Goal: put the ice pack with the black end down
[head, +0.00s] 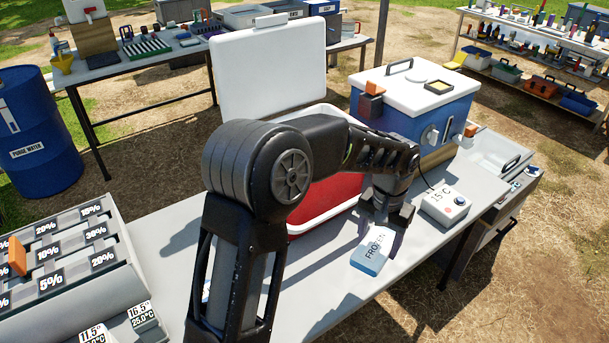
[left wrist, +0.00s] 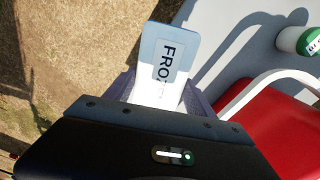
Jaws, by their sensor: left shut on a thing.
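The ice pack (head: 372,251) is a flat pale blue and white block marked FROZEN. My left gripper (head: 382,225) is shut on it, just above or on the grey table (head: 320,275) in front of the red cooler. In the left wrist view the pack (left wrist: 168,58) sticks out between the fingers of the gripper (left wrist: 160,92), and its near part is hidden by the gripper body. I see no black end on the visible part. I cannot tell whether the pack touches the table. My right gripper is not in view.
The open red cooler (head: 328,205) with its raised white lid (head: 268,68) stands behind my arm. A 15 °C meter box (head: 445,204) sits right of the pack, and a blue cooler (head: 412,110) stands behind. A percent-labelled rack (head: 60,250) is at the left. The table's front right edge is close.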

